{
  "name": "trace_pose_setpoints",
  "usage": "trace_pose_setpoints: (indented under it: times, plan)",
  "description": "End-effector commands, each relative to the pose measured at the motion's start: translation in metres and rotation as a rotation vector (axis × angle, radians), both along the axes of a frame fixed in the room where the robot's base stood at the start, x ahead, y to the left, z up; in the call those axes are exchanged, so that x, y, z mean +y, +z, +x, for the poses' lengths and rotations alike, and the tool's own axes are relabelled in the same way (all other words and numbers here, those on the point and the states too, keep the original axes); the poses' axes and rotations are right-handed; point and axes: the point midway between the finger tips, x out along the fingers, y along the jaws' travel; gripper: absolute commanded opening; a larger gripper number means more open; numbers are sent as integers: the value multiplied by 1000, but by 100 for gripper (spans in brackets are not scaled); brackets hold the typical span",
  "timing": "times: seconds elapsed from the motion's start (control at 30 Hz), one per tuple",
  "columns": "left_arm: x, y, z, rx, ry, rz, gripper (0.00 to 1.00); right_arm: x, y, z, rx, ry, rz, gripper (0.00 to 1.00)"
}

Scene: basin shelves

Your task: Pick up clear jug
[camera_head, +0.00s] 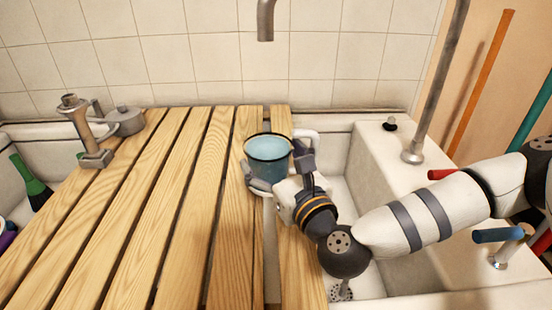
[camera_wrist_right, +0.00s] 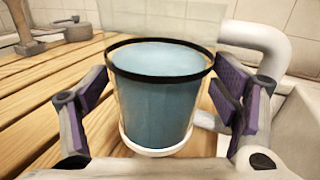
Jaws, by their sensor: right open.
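The clear jug (camera_wrist_right: 202,100) stands upright at the right side of the wooden slats, with a white base and what looks like a white handle (camera_wrist_right: 262,38). A blue vessel with a dark rim (camera_wrist_right: 158,95) shows through its clear wall and seems to sit inside it. In the head view the jug's base (camera_head: 259,187) is partly hidden by my right gripper (camera_head: 280,175). In the right wrist view my right gripper (camera_wrist_right: 160,105) is open, one finger on each side of the jug. I cannot tell whether the fingers touch it. My left gripper is not in view.
Wooden slats (camera_head: 150,215) span the basin, largely clear at the left and front. A metal grinder-like tool (camera_head: 90,140) and a grey lidded pot (camera_head: 125,120) stand at the back left. A metal spout (camera_head: 266,20) hangs above; a metal pipe (camera_head: 435,85) rises at right.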

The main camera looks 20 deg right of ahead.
Motion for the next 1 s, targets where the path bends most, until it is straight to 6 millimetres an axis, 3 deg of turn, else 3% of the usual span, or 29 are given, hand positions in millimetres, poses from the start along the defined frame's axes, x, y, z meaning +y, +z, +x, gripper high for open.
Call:
trace_pose_setpoints:
  times: [0.2, 0.47, 0.77, 1.0]
  plan:
    - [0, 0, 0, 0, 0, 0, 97, 1, 0, 2, 0, 2, 0, 81]
    - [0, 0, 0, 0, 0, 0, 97, 1, 0, 2, 0, 1, -1, 24]
    - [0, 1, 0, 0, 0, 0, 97, 1, 3, 2, -4, 1, -1, 24]
    - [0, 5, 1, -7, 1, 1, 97, 1, 20, 2, -8, 0, 0, 24]
